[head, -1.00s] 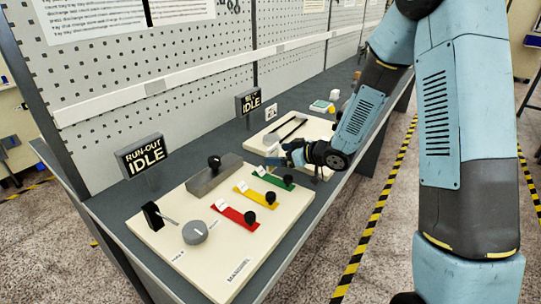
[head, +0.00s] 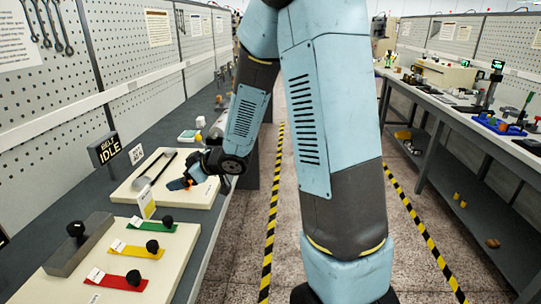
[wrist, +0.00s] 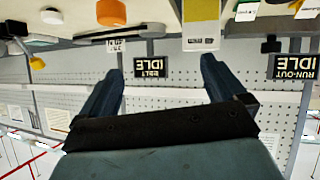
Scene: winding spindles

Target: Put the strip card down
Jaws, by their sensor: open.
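The strip card (head: 147,204), white with yellow on it, stands near the front left corner of the cream board with the dark rails. It also shows in the wrist view (wrist: 201,25), beyond my fingertips. My gripper (head: 178,184) is over that board, to the right of the card in the head view. In the wrist view its two dark blue fingers (wrist: 160,66) are spread with nothing between them. The card looks apart from the fingers. The card's foot is too small to make out.
The belt sign (head: 104,149) reads IDLE behind the board. The near cream panel (head: 75,262) carries green, yellow and red strips with black knobs and a grey block. A second bench (head: 450,115) with several items stands across the taped aisle.

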